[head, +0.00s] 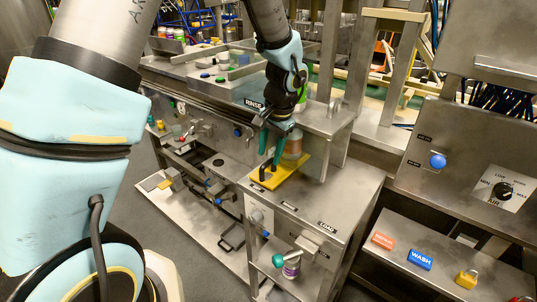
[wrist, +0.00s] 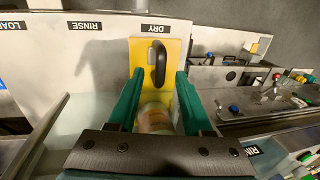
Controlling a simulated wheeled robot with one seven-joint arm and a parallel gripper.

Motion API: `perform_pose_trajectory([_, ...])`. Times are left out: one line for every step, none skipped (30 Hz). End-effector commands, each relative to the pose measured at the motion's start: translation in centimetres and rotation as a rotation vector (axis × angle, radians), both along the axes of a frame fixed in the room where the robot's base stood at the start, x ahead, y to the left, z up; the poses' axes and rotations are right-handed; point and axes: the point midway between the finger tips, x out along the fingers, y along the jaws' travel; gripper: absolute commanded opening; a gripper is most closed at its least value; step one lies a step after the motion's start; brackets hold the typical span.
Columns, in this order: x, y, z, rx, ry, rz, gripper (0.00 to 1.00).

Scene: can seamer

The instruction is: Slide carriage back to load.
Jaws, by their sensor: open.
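The carriage is a yellow plate (head: 290,174) on the steel deck, with a black loop handle (head: 266,171) at its near end. In the wrist view the yellow plate (wrist: 172,50) sits beside the DRY label, and its handle (wrist: 157,62) stands upright. A jar (head: 293,146) stands on the plate; it shows between the fingers in the wrist view (wrist: 155,118), partly hidden by my gripper's body. My gripper (wrist: 159,76) is open above the carriage, its teal fingers on either side of the handle's line. I cannot tell whether they touch it.
The LOAD label (head: 327,226) is at the deck's near right end, and the deck there is clear. A steel upright wall stands right behind the carriage. A teal-knobbed lever (head: 279,260) juts from the front below. A control panel with a blue button (head: 437,161) is at right.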

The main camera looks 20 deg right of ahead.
Motion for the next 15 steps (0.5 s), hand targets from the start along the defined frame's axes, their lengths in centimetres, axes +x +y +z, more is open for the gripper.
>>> perform_pose_trajectory([0.1,0.1,-0.6,0.002,0.002,0.002,0.5])
perform_pose_trajectory([0.2,0.1,-1.0,0.002,0.002,0.002,0.5])
perform_pose_trajectory([0.2,0.2,-1.3,0.002,0.001,0.001,0.5])
perform_pose_trajectory([0.3,0.2,-1.6,0.002,0.001,0.0,0.5])
perform_pose_trajectory([0.3,0.2,-1.9,0.002,0.001,0.0,0.5])
perform_pose_trajectory([0.4,0.2,-2.1,0.001,0.0,0.0,0.5])
perform_pose_trajectory([0.4,0.2,-2.2,0.001,0.0,0.0,0.5])
perform_pose_trajectory([0.4,0.2,-2.3,0.0,0.0,0.0,0.5])
perform_pose_trajectory([0.4,0.2,-2.4,-0.001,0.0,0.0,0.5])
perform_pose_trajectory([0.4,0.2,-2.4,-0.001,-0.001,0.001,0.5])
perform_pose_trajectory([0.4,0.2,-2.5,-0.001,-0.001,0.001,0.5])
perform_pose_trajectory([0.4,0.2,-2.5,-0.001,-0.001,0.001,0.5])
perform_pose_trajectory([0.4,0.2,-2.5,-0.001,-0.001,0.001,0.5])
perform_pose_trajectory([0.4,0.2,-2.5,-0.001,-0.001,0.001,0.5])
perform_pose_trajectory([0.4,0.2,-2.5,-0.001,-0.001,0.001,0.5])
